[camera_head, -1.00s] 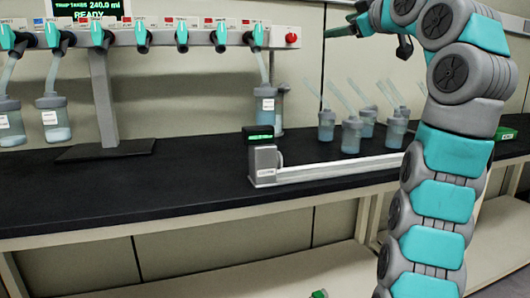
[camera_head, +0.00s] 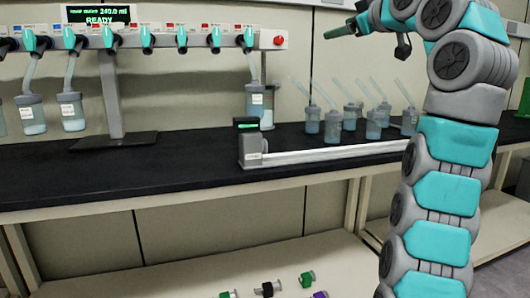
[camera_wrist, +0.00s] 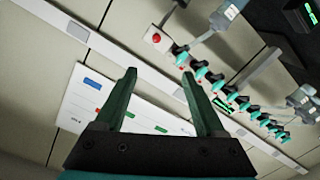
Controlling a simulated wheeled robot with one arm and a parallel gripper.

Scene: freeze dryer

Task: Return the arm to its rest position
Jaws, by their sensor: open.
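My arm stands at the right of the head view, raised and bent over the bench. My gripper (camera_wrist: 160,75) shows in the wrist view with its two dark green fingers spread apart and nothing between them. In the head view my gripper (camera_head: 335,33) is at the upper right, in front of the wall and well above the bench, pointing left. It touches nothing that I can see.
A freeze dryer manifold (camera_head: 170,38) with teal valves and hanging flasks (camera_head: 72,110) runs along the upper left. Several flasks with tubes (camera_head: 333,125) stand on the black bench (camera_head: 200,175). A device with a white rail (camera_head: 325,154) lies at its front. Small coloured items (camera_head: 307,279) lie on the lower shelf.

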